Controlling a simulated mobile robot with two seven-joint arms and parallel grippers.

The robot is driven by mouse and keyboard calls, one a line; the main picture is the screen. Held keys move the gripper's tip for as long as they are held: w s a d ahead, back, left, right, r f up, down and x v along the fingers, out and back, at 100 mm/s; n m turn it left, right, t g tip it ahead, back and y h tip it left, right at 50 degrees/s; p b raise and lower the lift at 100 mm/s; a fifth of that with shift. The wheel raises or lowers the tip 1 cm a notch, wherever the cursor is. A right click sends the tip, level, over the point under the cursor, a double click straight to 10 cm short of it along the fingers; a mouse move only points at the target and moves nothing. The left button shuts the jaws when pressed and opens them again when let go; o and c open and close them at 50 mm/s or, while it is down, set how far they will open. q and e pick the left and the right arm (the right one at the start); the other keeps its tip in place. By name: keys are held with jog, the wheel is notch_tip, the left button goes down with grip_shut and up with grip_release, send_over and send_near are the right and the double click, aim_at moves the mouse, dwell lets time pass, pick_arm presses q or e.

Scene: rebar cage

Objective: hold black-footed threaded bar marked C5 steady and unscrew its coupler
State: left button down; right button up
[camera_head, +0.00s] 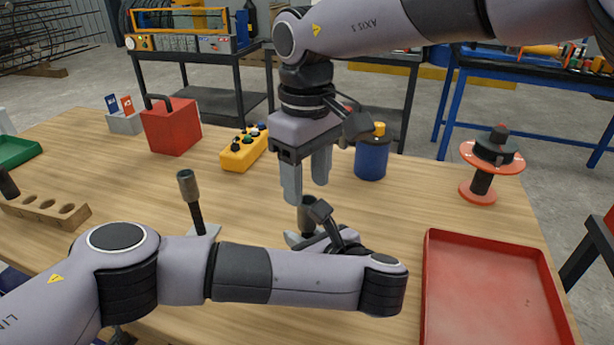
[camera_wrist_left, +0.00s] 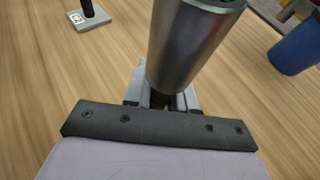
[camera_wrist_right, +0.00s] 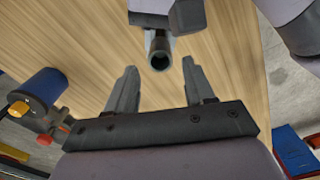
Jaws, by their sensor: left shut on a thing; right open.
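A threaded bar stands upright with a grey metal coupler (camera_head: 308,214) on its top; no C5 mark is legible. My left gripper (camera_head: 304,240) is shut on the dark bar just below the coupler. In the left wrist view the coupler (camera_wrist_left: 190,45) is large, above the closed fingers (camera_wrist_left: 163,98). My right gripper (camera_head: 306,190) points down, open and empty, with its fingertips just above the coupler. In the right wrist view the coupler's open end (camera_wrist_right: 160,60) lies between and beyond the fingertips (camera_wrist_right: 159,70). The bar's foot is hidden by my left arm.
A second bar with a coupler (camera_head: 188,186) stands to the left on a grey foot. A red tray (camera_head: 490,295) lies at right. A blue can (camera_head: 371,160), orange spool (camera_head: 478,190), yellow block (camera_head: 243,152), red box (camera_head: 171,127) and wooden holed block (camera_head: 45,210) stand around.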

notch_tip(320, 180, down, 7)
jog(key=shift+r, duration=0.2)
grip_shut()
jog(key=shift+n, duration=1.7)
jog(key=shift+o, duration=0.5)
grip_release()
